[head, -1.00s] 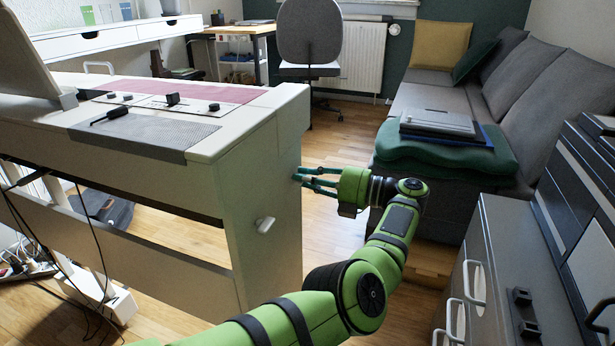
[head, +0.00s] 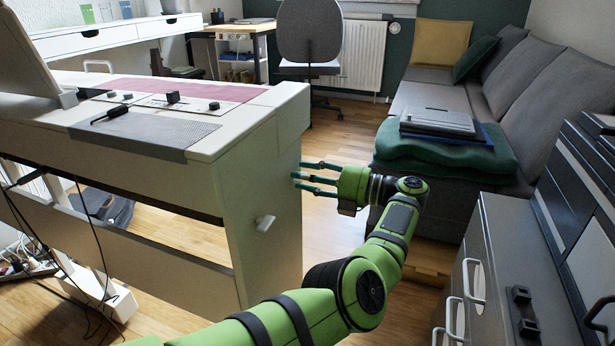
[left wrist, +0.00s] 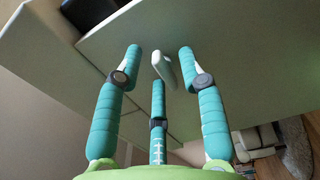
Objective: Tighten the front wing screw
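A white wing screw (head: 264,223) sticks out of the pale side panel (head: 245,190) of the digital piano in the head view. In the left wrist view a white wing screw (left wrist: 163,70) stands on the panel, between and beyond the spread fingertips; I cannot tell whether it is the same one. My left gripper (head: 300,176) has green-blue fingers pointing at the panel, right of and above the screw seen in the head view. In the left wrist view (left wrist: 160,68) its three fingers are apart and hold nothing. My right gripper is not in view.
A grey cabinet (head: 500,255) with white handles stands at right. A grey sofa (head: 520,95) with a folded green blanket (head: 440,155) lies behind my arm. Cables (head: 85,255) hang at the piano's left. Wooden floor is free beyond the panel.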

